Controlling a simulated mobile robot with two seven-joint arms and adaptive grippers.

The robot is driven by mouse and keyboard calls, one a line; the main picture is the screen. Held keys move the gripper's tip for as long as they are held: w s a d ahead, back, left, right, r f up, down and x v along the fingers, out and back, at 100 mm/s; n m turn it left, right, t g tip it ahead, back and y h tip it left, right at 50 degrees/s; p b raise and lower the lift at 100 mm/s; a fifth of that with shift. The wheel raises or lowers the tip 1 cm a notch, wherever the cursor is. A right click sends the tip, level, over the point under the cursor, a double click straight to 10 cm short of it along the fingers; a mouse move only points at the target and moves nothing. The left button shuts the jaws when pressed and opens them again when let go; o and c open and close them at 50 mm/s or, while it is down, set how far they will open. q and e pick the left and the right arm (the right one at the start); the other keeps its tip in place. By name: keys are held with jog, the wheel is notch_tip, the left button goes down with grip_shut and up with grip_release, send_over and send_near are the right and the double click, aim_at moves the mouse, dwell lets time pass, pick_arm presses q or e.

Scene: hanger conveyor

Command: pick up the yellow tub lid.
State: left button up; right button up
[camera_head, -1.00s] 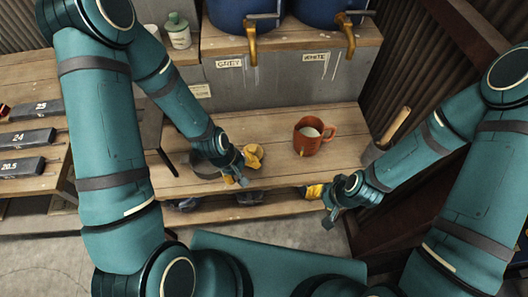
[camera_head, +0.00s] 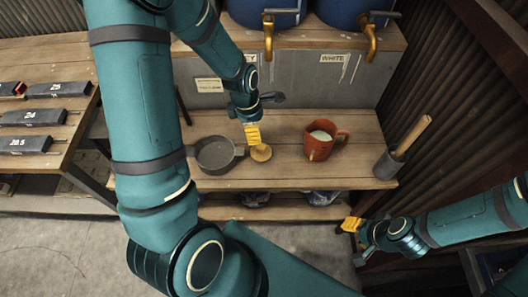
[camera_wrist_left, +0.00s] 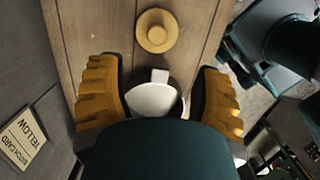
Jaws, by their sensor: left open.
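The yellow tub lid (camera_head: 261,153) is a small round disc with a knob. It lies on the wooden bench between the grey pan (camera_head: 215,154) and the red mug (camera_head: 323,143). My left gripper (camera_head: 252,136) hangs just behind the lid, its yellow fingers partly overlapping it in the head view. In the left wrist view the lid (camera_wrist_left: 157,31) lies beyond the spread, empty fingers (camera_wrist_left: 158,98). A pale round vessel (camera_wrist_left: 153,99), likely the pan, shows between them, partly hidden by the gripper body. My right gripper (camera_head: 351,225) is off the bench's front edge; its opening is unclear.
A grey holder (camera_head: 386,166) with a wooden handle stands at the bench's right end. Blue drums (camera_head: 262,10) with brass taps (camera_head: 371,43) sit on the shelf behind. Labelled dark blocks (camera_head: 32,118) lie on the left table. Bare wood lies in front of the mug.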

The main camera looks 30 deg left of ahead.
aim_at(260, 146)
pick_arm(q)
jog(key=f, duration=0.4)
jog(key=f+b, duration=0.1)
jog(key=f, duration=0.1)
jog(key=shift+w+d, duration=0.25)
jog(key=shift+d, duration=0.15)
jog(key=shift+w+d+f+b, duration=0.15)
jog(key=shift+f+b, duration=0.25)
jog(key=shift+f, duration=0.9)
jog(key=shift+w+d+f+b, duration=0.1)
jog(key=shift+w+f+b, duration=0.2)
jog(key=shift+f, duration=1)
jog(key=shift+s, duration=0.1)
grip_shut()
